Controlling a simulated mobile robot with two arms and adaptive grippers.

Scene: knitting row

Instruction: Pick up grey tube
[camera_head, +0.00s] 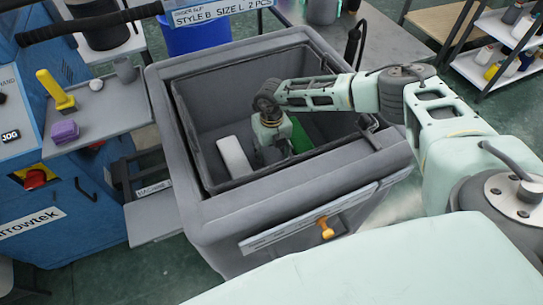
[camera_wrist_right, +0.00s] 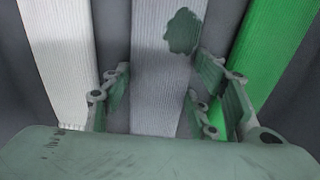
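The grey tube (camera_wrist_right: 160,60) is a flat ribbed knitted strip with a dark stain on its upper right. It lies in the grey bin (camera_head: 186,135), between a white tube (camera_wrist_right: 62,60) and a green tube (camera_wrist_right: 268,50). My right gripper (camera_wrist_right: 155,98) is open, with its fingers apart on either side of the grey tube; I cannot tell whether they touch it. In the head view my right gripper (camera_head: 272,153) reaches down inside the bin and mostly hides the grey tube. The white tube (camera_head: 234,157) and green tube (camera_head: 301,132) show beside it. My left gripper is out of view.
The bin's raised rim (camera_head: 240,196) surrounds the gripper. A blue machine (camera_head: 60,220) stands at the left, with a shelf (camera_head: 115,110) holding a yellow piece (camera_head: 57,95) and a purple block (camera_head: 65,131). A sign (camera_head: 215,10) is above the bin's far side. Shelving (camera_head: 480,70) stands at the far right.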

